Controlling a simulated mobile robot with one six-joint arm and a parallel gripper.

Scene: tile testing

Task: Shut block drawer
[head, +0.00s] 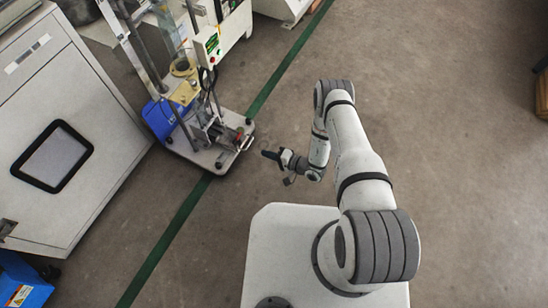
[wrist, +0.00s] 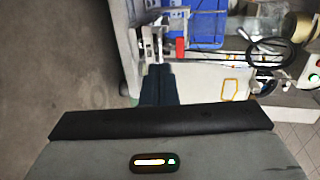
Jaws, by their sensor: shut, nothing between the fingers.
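My gripper (head: 267,155) is shut and empty, held in the air to the right of the tile testing machine (head: 212,143). It is apart from the machine in the head view. In the wrist view the dark fingers of my gripper (wrist: 159,82) point at a metal fixture (wrist: 150,42) on the machine's base. A small red part (wrist: 180,47) sits beside that fixture. I cannot pick out the block drawer for certain, nor tell how far it stands open.
A large white cabinet (head: 88,175) fills the left side. A green line (head: 178,222) crosses the floor. The floor (head: 455,130) to the right is clear. A black cable (wrist: 268,52) loops near the machine.

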